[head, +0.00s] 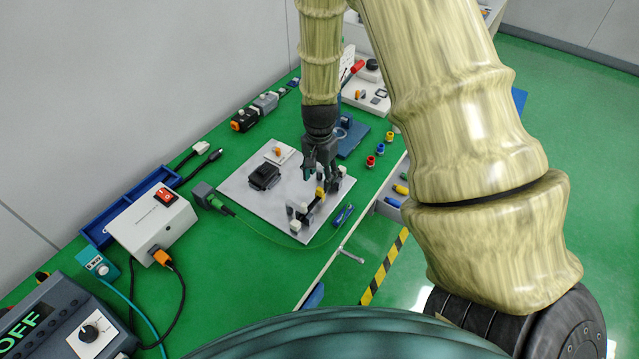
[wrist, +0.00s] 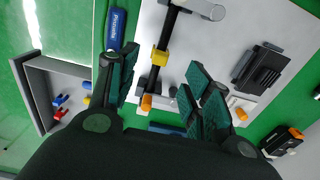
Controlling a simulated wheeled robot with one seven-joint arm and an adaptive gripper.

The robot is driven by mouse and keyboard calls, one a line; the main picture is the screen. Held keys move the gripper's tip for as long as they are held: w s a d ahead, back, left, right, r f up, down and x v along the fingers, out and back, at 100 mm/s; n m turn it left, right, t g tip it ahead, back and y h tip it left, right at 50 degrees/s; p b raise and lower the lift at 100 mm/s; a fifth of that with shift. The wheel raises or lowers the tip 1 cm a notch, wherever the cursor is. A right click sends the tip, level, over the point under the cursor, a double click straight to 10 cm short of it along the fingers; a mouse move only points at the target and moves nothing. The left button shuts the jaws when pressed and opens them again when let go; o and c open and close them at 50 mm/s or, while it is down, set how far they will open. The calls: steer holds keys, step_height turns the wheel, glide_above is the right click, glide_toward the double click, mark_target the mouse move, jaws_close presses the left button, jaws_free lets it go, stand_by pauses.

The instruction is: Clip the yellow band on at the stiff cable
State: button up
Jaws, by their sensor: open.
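A yellow band (wrist: 159,54) sits at the black stiff cable (wrist: 168,32) in the wrist view; I cannot tell whether it is fully clipped around it. The band also shows in the head view (head: 319,191), just below my gripper. The cable runs above a light grey board (wrist: 215,45), between white-and-black holders near its right edge in the head view. My gripper (wrist: 158,70) is open and points down over the board, with its dark green-padded fingers apart and the band between and beyond them. Nothing is held. In the head view my gripper (head: 320,162) partly hides the cable.
A black block (head: 264,176) lies on the board. A blue tool (head: 343,214) lies beside the board's right corner. A white box with a red switch (head: 166,196) stands to the left. Red, blue and yellow spools (head: 371,161) stand at right, near the table edge.

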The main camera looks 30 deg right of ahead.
mark_target(319, 189)
steer(key=shift+r, duration=2.55)
